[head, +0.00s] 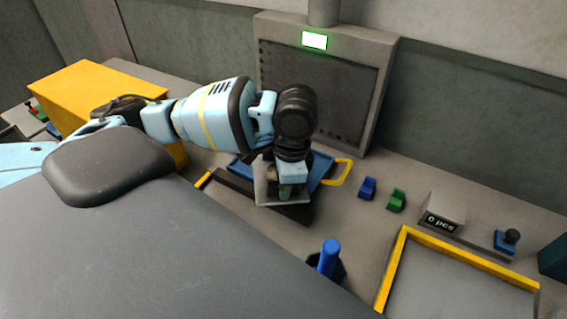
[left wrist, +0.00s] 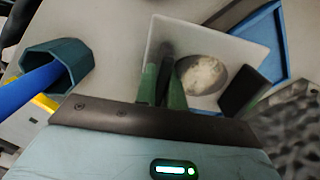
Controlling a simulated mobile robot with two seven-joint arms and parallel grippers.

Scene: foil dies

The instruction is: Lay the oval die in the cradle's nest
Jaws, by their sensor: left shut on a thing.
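My left gripper (head: 290,188) points down over a pale, open-topped box-like cradle (head: 264,190) on the bench. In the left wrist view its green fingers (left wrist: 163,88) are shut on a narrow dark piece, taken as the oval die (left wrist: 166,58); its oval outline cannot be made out. The white cradle (left wrist: 228,48) lies beneath, and an oval, mottled pale nest (left wrist: 204,75) shows in it, just right of the fingers. Whether the die touches the cradle cannot be told. My right gripper is not in view.
A blue tray (head: 322,168) with a yellow handle lies behind the cradle. A blue block (head: 367,187) and green block (head: 396,200) stand to the right. A blue-handled tool in a dark holder (head: 329,258) stands in front. A yellow-rimmed tray (head: 464,250) is at right.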

